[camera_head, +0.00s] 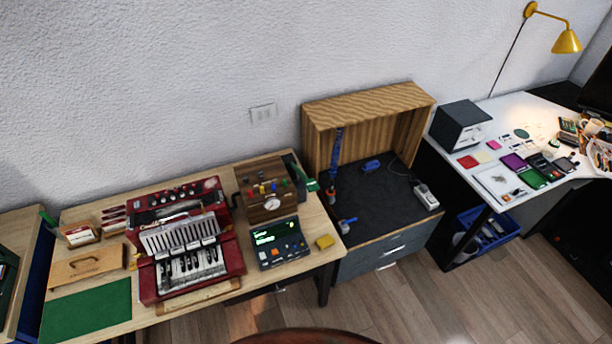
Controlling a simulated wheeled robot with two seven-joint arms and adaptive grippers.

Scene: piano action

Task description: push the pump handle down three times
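I cannot pick out a pump or its handle for certain. The candidates are small blue things at the open wooden cabinet (312,115). A tall, narrow blue piece (337,148) stands upright inside its left side. A small blue block (371,166) lies on the dark top near the back. A blue piece with a grey part (346,223) is at the front left edge. Neither of my grippers is in view, and nothing touches these things.
A red accordion-like instrument (150,278), a wooden box with knobs (255,208) and a dark keypad device (278,246) crowd the left table. A white desk (520,103) with many small items stands right. Wooden floor (440,300) is open in front of the cabinet.

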